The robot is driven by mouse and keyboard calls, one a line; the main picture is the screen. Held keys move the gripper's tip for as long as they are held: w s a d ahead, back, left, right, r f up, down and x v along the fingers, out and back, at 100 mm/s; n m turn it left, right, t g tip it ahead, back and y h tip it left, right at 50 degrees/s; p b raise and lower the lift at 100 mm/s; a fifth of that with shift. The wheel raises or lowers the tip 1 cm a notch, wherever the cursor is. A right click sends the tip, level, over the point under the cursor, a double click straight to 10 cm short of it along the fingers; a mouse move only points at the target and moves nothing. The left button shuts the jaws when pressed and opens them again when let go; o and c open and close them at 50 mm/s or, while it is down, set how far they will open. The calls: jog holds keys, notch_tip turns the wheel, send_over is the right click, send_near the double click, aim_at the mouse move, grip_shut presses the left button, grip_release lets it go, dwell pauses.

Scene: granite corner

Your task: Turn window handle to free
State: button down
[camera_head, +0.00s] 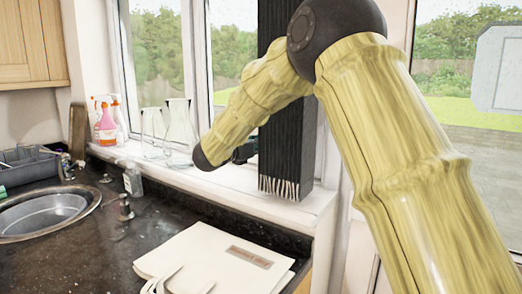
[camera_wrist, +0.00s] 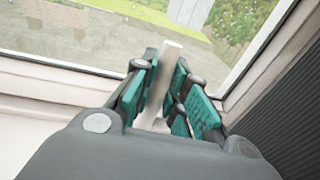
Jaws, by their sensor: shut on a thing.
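The window handle (camera_wrist: 168,62) is a pale bar in the wrist view, tilted slightly and standing out against the glass. My gripper (camera_wrist: 166,98) has its teal-padded fingers on both sides of the handle and is shut on it. The handle's lower end is partly hidden between the fingers. The window frame (camera_wrist: 62,82) runs behind the gripper. In the head view my gripper (camera_head: 244,151) is a small dark shape at the window, mostly hidden by my arm, and the handle cannot be made out there.
A dark ribbed hanging (camera_head: 285,165) with a pale fringe is close beside my gripper. Glass flasks (camera_head: 179,130) and spray bottles (camera_head: 106,122) stand on the sill to the left. A sink (camera_head: 45,212) and a cream folder (camera_head: 215,262) are on the dark counter below.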

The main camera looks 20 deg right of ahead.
jog(key=shift+f, duration=0.1)
jog(key=c, duration=1.4)
grip_release()
jog(key=shift+a, duration=0.1)
jog(key=v, duration=1.2)
